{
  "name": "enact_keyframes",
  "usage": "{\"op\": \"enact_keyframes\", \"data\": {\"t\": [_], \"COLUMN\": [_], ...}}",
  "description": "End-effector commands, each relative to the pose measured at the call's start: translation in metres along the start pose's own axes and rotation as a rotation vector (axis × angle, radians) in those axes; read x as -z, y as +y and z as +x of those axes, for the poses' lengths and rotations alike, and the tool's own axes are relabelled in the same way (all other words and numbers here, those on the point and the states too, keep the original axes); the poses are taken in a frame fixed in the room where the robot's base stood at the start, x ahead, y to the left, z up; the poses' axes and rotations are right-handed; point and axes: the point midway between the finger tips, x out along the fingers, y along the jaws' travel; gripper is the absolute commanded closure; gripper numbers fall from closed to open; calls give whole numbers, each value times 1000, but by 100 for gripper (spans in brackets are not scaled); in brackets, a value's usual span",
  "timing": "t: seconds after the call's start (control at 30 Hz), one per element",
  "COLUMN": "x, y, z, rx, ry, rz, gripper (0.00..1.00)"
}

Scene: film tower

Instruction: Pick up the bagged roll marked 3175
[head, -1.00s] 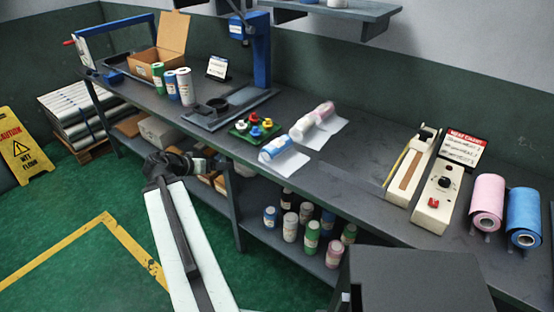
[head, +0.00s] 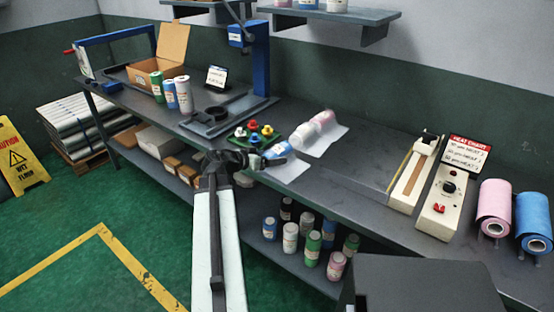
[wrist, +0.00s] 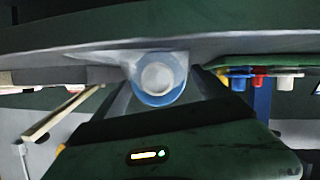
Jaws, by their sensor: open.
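Three bagged rolls lie in a row on the workbench (head: 345,172): a blue-wrapped roll (head: 277,151), a white roll (head: 304,132) and a pink roll (head: 325,117). Their numbers are too small to read, so I cannot tell which is marked 3175. My gripper (head: 268,161) is open at the bench's front edge, close in front of the blue-wrapped roll and partly covering it in the head view. In the wrist view, which looks upside down, a round roll end with a blue rim (wrist: 158,77) faces me. I cannot tell whether the jaws touch it.
A green tray with coloured knobs (head: 254,134) stands just left of the rolls. A blue press (head: 261,60) stands behind it. A heat sealer (head: 440,205) and larger pink (head: 494,205) and blue (head: 531,215) rolls are at right. Bare bench lies between.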

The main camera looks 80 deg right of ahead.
Motion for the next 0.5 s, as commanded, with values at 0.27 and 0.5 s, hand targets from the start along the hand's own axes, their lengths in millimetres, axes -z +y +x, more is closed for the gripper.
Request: {"op": "enact_keyframes", "data": {"t": [0.27, 0.5], "x": [0, 0], "y": [0, -1], "z": [18, 17], "rx": [1, 1], "ry": [-1, 0], "rz": [-1, -1], "gripper": [14, 70]}}
